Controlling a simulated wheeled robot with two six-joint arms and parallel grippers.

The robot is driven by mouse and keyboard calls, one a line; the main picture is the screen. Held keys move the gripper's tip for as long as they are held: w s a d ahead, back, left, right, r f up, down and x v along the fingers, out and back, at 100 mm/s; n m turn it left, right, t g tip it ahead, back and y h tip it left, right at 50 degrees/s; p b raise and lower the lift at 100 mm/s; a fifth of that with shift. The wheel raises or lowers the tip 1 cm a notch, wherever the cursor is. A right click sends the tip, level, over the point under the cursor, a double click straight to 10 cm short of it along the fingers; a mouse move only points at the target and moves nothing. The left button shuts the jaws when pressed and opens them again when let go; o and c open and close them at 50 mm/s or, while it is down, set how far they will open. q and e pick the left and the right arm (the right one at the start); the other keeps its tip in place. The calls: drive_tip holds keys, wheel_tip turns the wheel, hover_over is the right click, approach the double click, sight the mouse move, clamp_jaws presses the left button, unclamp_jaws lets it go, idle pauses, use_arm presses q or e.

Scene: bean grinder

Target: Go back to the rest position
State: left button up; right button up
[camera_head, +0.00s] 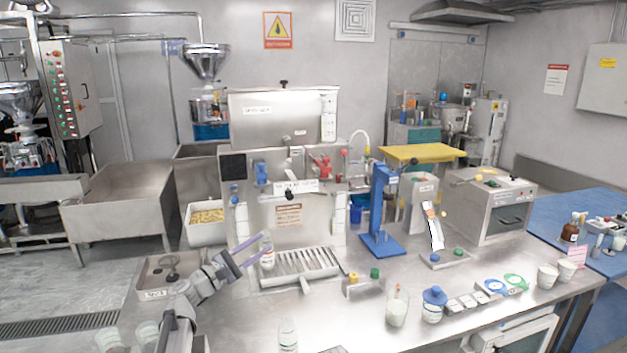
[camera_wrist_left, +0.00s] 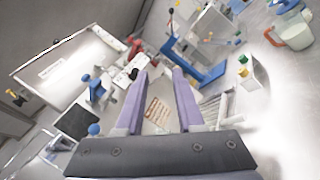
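The bean grinder (camera_head: 285,185) is a steel machine with a hopper top, knobs and a label on its front. A slatted tray (camera_head: 300,264) sits at its foot. My left gripper (camera_head: 258,245) reaches in from the left in front of the machine, with its purple fingers spread. In the left wrist view my left gripper (camera_wrist_left: 160,75) has an empty gap between the fingers, with the machine's front label behind it. A small white bottle (camera_head: 267,256) stands beside the fingertips near the tray; I cannot tell whether they touch. My right gripper is out of view.
A blue stand (camera_head: 381,210) and a grey box machine (camera_head: 497,210) stand to the right. A glass beaker (camera_head: 397,307), a blue-lidded jar (camera_head: 432,308) and another bottle (camera_head: 288,335) are near the front.

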use_arm(q)
drive_tip(key=s+d+f+m+g+y, duration=0.1)
drive_tip(key=s+d+f+m+g, duration=0.8)
drive_tip(key=d, duration=0.4)
drive_tip(key=s+d+f+m+g+y+p, duration=0.1)
drive_tip(key=s+d+f+m+g+y, duration=0.35)
drive_tip(key=s+f, duration=0.65)
drive_tip(key=s+a+f+m+y, duration=0.2)
drive_tip(key=s+a+m+y, duration=0.1)
drive_tip(key=s+a+y, duration=0.1)
drive_tip(key=s+a+f+m+y+p, duration=0.1)
drive_tip(key=s+a+m+y, duration=0.3)
drive_tip(key=s, duration=0.5)
drive_tip(key=shift+s+a+f+g+y, duration=0.15)
drive_tip(key=shift+a+f+g+y, duration=0.3)
drive_tip(key=shift+y, duration=0.8)
drive_tip(key=shift+d, duration=0.15)
